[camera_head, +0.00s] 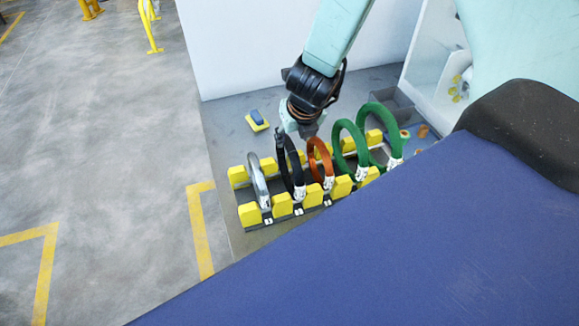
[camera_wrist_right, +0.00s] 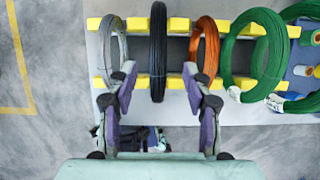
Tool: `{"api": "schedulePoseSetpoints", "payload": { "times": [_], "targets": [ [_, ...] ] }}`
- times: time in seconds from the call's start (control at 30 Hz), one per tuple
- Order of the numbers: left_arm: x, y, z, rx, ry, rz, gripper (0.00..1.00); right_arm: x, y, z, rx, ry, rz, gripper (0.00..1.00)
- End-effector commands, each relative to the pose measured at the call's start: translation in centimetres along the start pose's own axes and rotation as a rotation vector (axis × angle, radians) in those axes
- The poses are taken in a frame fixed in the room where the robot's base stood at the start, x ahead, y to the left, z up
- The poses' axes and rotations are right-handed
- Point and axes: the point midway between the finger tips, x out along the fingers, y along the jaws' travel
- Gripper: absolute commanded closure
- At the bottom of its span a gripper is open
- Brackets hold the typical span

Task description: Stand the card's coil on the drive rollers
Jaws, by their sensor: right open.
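Several coils stand upright in a rack with yellow blocks (camera_head: 283,205): a grey coil (camera_head: 258,180), a black coil (camera_head: 291,170), an orange coil (camera_head: 319,160) and two green coils, one nearer (camera_head: 340,150) and one at the right end (camera_head: 379,108). My right gripper (camera_head: 303,128) is over the rack by the black coil. In the right wrist view my right gripper (camera_wrist_right: 160,73) is open, its fingers spread on either side of the black coil (camera_wrist_right: 158,40) and apart from it. The card's writing and the drive rollers cannot be made out. My left gripper is not in view.
A yellow and blue block (camera_head: 257,120) lies on the grey table behind the rack. Small spools (camera_head: 422,131) and a grey bin (camera_head: 392,103) are at the right. A white panel (camera_head: 270,40) stands behind. Open floor is on the left.

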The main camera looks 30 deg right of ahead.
Motion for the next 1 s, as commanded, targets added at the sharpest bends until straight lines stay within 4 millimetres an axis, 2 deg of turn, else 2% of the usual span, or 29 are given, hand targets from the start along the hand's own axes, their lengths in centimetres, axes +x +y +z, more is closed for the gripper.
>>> {"api": "schedulePoseSetpoints", "payload": {
  "times": [0.4, 0.5, 0.77, 1.0],
  "targets": [
    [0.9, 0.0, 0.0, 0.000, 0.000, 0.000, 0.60, 5.5, 0.3, -0.2, -0.006, 0.002, -0.001, 0.50],
    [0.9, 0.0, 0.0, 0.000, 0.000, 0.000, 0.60, 6.3, 0.3, -0.1, -0.005, 0.001, -0.001, 0.50],
    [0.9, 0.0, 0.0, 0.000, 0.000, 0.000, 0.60, 6.4, 0.3, -0.1, -0.005, 0.000, 0.000, 0.50],
    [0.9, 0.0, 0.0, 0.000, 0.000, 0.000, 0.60, 6.4, 0.3, -0.1, -0.005, 0.000, 0.000, 0.70]
  ]
}}
